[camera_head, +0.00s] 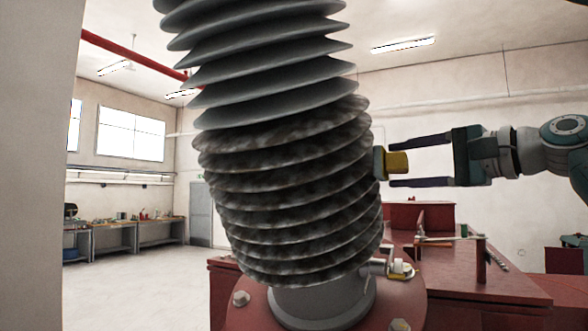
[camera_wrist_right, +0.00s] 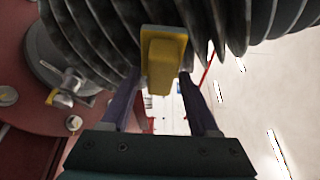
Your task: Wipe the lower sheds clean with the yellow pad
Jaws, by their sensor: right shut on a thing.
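The ribbed grey bushing stands tall in the middle of the head view. Its lower sheds (camera_head: 290,195) are mottled with dark dirt, and the upper sheds (camera_head: 260,70) look plain grey. My right gripper (camera_head: 391,164) comes in from the right and is shut on the yellow pad (camera_head: 398,163). The pad's dark-edged face is turned to the right rim of the dirty sheds, at or very near them; contact cannot be told. In the right wrist view the pad (camera_wrist_right: 163,65) sits between the fingertips, in front of the sheds (camera_wrist_right: 100,40). My left gripper is not in view.
The bushing rises from a red transformer top (camera_head: 470,275) with bolts and a small metal fitting (camera_head: 400,268) below the pad. A red post (camera_head: 481,260) stands at the right. A workbench (camera_head: 140,233) is far off at the left.

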